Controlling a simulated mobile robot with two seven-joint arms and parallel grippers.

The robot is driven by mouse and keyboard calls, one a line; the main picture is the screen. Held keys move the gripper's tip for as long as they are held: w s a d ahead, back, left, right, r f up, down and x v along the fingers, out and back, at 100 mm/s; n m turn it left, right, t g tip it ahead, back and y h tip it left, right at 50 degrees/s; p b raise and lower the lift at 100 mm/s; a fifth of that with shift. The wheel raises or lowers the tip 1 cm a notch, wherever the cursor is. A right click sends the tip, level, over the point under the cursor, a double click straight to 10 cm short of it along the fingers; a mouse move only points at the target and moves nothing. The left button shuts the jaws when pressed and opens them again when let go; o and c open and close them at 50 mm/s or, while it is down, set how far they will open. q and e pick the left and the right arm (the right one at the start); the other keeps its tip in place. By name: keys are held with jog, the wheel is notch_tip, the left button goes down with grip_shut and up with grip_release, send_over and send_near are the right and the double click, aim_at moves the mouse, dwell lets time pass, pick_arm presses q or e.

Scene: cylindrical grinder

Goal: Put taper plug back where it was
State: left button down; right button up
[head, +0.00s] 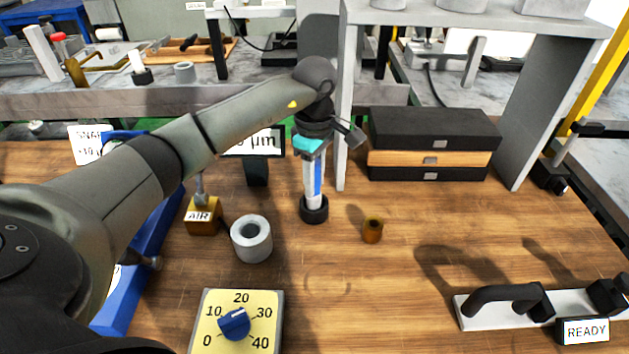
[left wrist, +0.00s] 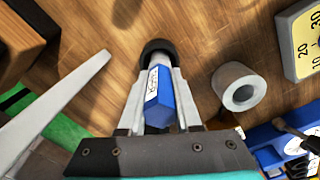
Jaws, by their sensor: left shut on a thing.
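My left gripper (head: 312,165) points down over the middle of the wooden bench, and its fingers also show in the left wrist view (left wrist: 161,80). It is shut on the taper plug, whose blue labelled part (left wrist: 158,100) lies between the fingers; a blue strip of it (head: 318,178) shows in the head view. A pale metal part runs from it to a round black piece (head: 314,210), which also shows in the left wrist view (left wrist: 158,48). The black piece is at the bench top; I cannot tell whether it is a holder or part of the plug. My right gripper is not in view.
A grey ring (head: 251,239) stands to the left and a small brass bush (head: 372,231) to the right. A brass AIR block (head: 203,216), a yellow dial (head: 237,320), black drawers (head: 435,132) and a grey upright (head: 344,100) are around.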

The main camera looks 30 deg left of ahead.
pick_arm(q)
jog(key=shift+f, duration=0.15)
jog(key=c, duration=1)
grip_release()
jog(key=shift+f, duration=0.1)
jog(key=o, duration=0.4)
jog(key=shift+r, duration=0.3)
notch_tip(320, 180, up, 11)
jog(key=shift+f+p, duration=0.1)
jog(key=shift+p, duration=0.85)
jog(key=shift+r, duration=0.5)
